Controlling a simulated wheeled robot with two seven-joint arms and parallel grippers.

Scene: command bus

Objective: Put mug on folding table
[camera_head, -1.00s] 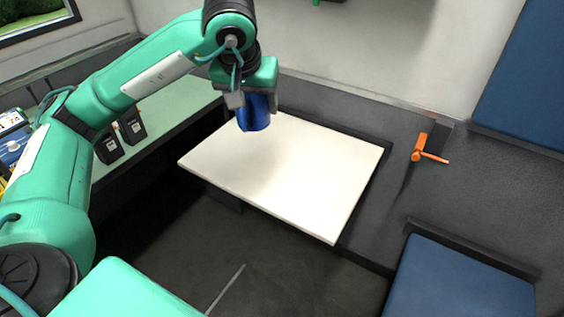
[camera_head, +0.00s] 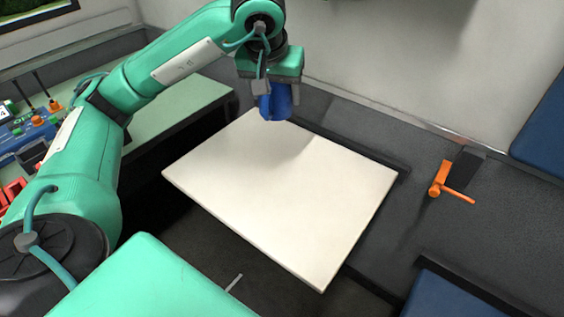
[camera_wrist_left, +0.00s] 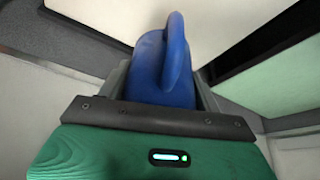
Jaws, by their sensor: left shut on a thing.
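The tabletop is bare. My right gripper is not in view.
A green counter (camera_head: 175,120) runs along the left, with devices (camera_head: 35,130) at its far left. An orange lever (camera_head: 445,185) is on the dark panel right of the table. A blue seat (camera_head: 450,300) is at the lower right.

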